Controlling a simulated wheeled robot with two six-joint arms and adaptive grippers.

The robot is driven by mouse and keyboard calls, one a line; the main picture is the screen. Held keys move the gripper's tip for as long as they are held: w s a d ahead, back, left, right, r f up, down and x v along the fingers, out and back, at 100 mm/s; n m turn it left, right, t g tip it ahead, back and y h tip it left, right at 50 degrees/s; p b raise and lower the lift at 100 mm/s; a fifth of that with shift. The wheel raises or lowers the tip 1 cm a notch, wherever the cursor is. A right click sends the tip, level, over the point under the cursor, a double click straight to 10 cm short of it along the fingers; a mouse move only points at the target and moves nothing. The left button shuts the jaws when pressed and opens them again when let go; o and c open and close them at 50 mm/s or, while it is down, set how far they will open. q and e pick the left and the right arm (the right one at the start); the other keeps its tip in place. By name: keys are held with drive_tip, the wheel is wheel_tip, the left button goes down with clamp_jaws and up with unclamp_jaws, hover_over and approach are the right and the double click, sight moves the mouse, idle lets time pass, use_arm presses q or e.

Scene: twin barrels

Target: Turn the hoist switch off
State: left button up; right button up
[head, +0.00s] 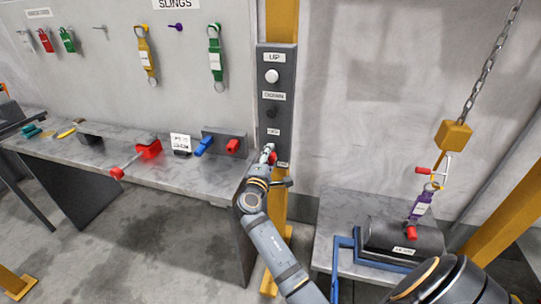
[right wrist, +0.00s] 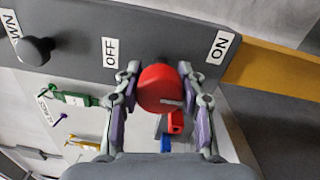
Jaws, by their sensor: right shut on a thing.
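The hoist control panel (head: 276,85) is a dark upright plate with UP, DOWN, OFF and ON labels. In the right wrist view, the round red switch knob (right wrist: 158,82) sits between the OFF label (right wrist: 110,51) and the ON label (right wrist: 220,47). A short white line shows on the knob, pointing to the picture's right. My right gripper (head: 267,154) is at the panel's lower part, its fingers (right wrist: 160,92) shut on the knob from both sides. In the head view the gripper mostly hides the knob. My left gripper is not in view.
A grey bench (head: 190,175) with red and blue tools stands left of the panel. Slings (head: 215,55) hang on the wall above. At right, a yellow hoist block (head: 453,135) hangs on a chain above a dark barrel (head: 385,237) in a blue cradle (head: 345,243).

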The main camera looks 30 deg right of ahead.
idle(0.3)
drive_tip(key=o, duration=1.2)
